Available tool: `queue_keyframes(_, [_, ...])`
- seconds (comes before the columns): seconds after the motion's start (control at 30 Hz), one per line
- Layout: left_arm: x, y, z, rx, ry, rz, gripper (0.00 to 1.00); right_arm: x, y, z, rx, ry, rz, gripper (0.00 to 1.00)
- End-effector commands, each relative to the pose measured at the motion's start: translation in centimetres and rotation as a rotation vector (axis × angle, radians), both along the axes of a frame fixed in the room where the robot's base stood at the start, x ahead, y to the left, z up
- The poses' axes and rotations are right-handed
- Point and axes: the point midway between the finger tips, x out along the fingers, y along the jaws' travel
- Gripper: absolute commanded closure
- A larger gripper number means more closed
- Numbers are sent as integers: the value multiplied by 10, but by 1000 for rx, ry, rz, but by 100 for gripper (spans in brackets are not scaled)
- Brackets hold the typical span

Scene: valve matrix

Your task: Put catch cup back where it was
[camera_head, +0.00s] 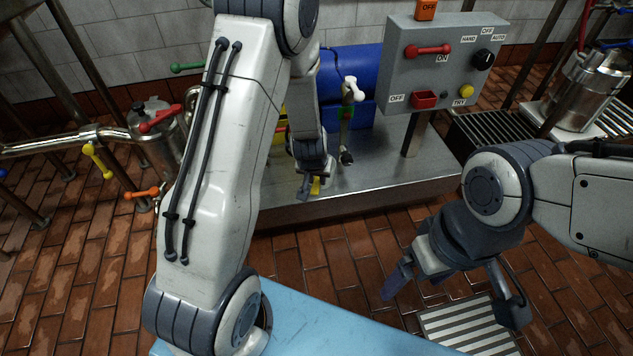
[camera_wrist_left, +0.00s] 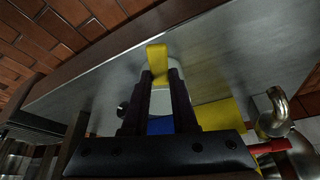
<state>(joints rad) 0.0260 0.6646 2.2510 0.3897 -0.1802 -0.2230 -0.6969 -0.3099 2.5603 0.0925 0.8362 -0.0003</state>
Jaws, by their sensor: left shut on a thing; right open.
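My left gripper (camera_head: 316,188) is low over the front part of the metal platform (camera_head: 390,185). Its two dark fingers (camera_wrist_left: 160,78) are shut on a yellow-ended piece (camera_wrist_left: 157,54), which I take to be the catch cup's handle. A small bit of yellow (camera_head: 316,186) shows at these fingers in the head view. My right gripper (camera_head: 455,296) is open and empty, low at the right, above a striped floor grate (camera_head: 468,328).
A small tap with a white handle (camera_head: 352,88) stands just right of my left gripper. Behind are a blue machine (camera_head: 350,62) and a grey control box (camera_head: 447,60). Pipes with a red-handled valve (camera_head: 160,119) are at left. The platform's front right is clear.

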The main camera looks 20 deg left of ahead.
Motion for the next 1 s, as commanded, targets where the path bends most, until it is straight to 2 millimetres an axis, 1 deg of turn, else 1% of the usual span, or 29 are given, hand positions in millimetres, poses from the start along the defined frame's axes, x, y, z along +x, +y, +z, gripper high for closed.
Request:
queue_keyframes(0.13, [0, 0, 2, 0, -1, 0, 100, 0, 0, 1, 1, -1, 0, 12])
queue_keyframes(0.27, [0, 0, -3, 0, -1, 0, 100, 0, 0, -2, 1, -1, 0, 12])
queue_keyframes(0.3, [0, 0, -1, 0, -1, 0, 59, 0, 0, -1, 0, 0, 0, 12])
queue_keyframes(0.33, [0, 0, -1, 0, -1, 0, 47, 0, 0, -1, 1, -1, 0, 12])
queue_keyframes(0.37, [0, 0, -1, 0, -1, 0, 44, 0, 0, -1, 0, 0, 0, 12])
queue_keyframes(0.63, [0, 0, -1, 0, -1, 0, 44, 0, 0, 0, 1, -1, 0, 12])
queue_keyframes(0.73, [0, 0, 4, 0, -1, 0, 44, 0, 0, 4, 0, 0, 0, 12])
queue_keyframes(0.87, [-5, -1, 23, -1, -2, 0, 44, 0, 0, 18, 0, 0, 0, 12])
queue_keyframes(1.0, [-16, -4, 52, -1, -2, 0, 44, 0, 0, 40, 0, 0, 0, 12])
